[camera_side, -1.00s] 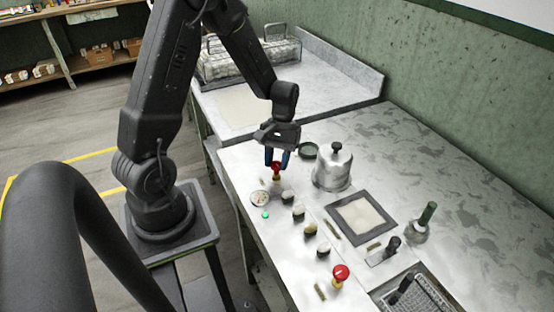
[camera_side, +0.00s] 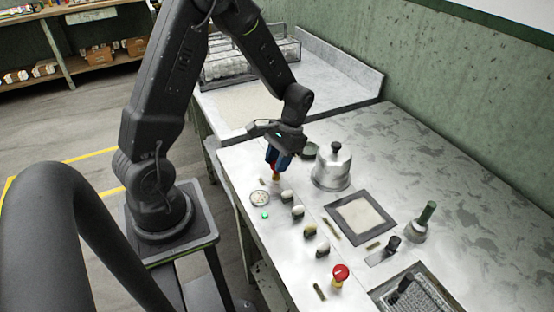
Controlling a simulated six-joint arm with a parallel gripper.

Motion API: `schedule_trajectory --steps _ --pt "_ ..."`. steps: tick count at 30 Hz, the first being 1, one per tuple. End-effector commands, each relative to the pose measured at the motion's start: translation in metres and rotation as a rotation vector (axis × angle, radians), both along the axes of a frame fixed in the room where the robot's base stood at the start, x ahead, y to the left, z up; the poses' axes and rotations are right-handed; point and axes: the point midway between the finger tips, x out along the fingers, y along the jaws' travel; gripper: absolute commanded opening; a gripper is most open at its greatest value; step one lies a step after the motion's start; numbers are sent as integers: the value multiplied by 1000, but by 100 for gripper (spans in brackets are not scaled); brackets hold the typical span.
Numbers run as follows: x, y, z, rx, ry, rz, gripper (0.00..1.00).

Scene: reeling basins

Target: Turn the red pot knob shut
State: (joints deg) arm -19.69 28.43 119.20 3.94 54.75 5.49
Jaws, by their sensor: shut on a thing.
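My gripper (camera_side: 277,167) is above the near-left part of the metal bench, pointing down. Its blue fingertips are shut on the red pot knob (camera_side: 275,177), of which only a small red and yellowish part shows between and below them. The rest of the knob is hidden by the fingers, so its turn angle cannot be read. A second red knob, mushroom-shaped on a yellow base (camera_side: 340,273), stands at the front of the bench, away from my gripper.
A round dial (camera_side: 260,198), a green light (camera_side: 265,215) and several dark-and-pale knobs (camera_side: 298,212) line the panel close to my gripper. A metal pot with a black-knobbed lid (camera_side: 331,172) stands just right.

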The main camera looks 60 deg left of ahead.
Motion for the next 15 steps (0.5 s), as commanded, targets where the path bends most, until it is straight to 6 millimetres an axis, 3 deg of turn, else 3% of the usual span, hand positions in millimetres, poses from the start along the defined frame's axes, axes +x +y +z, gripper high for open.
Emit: schedule_trajectory --steps 15 --pt "1 -3 1 1 -3 -494 10"
